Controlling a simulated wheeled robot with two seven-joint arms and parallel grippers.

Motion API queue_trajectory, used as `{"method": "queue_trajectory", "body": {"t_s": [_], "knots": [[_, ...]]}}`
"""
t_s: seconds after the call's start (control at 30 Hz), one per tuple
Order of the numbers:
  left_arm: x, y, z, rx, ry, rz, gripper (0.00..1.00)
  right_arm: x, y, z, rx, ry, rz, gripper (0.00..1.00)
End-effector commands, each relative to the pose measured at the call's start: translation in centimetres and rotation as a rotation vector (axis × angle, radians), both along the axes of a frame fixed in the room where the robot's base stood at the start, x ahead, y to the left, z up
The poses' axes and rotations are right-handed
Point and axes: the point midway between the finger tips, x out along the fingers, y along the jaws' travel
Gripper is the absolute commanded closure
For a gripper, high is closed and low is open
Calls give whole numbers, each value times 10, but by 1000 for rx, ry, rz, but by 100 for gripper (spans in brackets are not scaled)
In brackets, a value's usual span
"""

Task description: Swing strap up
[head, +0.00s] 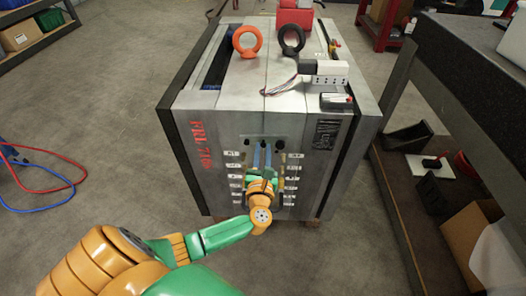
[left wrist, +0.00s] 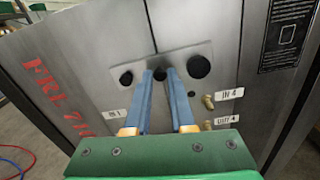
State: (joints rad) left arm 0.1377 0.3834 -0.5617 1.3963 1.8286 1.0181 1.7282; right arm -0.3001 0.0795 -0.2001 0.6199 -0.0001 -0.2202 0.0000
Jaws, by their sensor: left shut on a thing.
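The mould base (head: 225,108) is a large grey steel block with red lettering on its front. The strap (left wrist: 182,58) is a light grey plate across the vertical seam of that front, with a black round at either end; it shows small in the head view (head: 262,139). My left gripper (head: 262,155) has two long blue fingers reaching the front face at the strap. In the left wrist view its fingertips (left wrist: 160,76) are shut on the strap's middle, around a dark round part. The fingers hide part of the strap. My right gripper is not in view.
Label plates and brass fittings (left wrist: 208,101) line the front below the strap. An orange eyebolt (head: 247,41) and a black eyebolt (head: 291,40) stand on top. A dark workbench (head: 470,75) stands close on the right. Red and blue hoses (head: 45,190) lie on the floor at left.

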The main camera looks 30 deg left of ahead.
Motion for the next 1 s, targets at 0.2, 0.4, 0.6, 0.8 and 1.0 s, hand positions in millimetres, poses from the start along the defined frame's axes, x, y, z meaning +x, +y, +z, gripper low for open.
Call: {"method": "queue_trajectory", "body": {"t_s": [0.2,0.4,0.6,0.8,1.0], "knots": [[0,1,2,-20,-16,2,100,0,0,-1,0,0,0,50],[0,1,4,-68,-46,2,100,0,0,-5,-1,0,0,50],[-1,2,10,-183,-116,4,100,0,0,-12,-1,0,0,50],[-3,6,19,-343,-217,4,100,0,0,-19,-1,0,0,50],[-6,10,28,-504,-317,4,100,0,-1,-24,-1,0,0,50]]}}
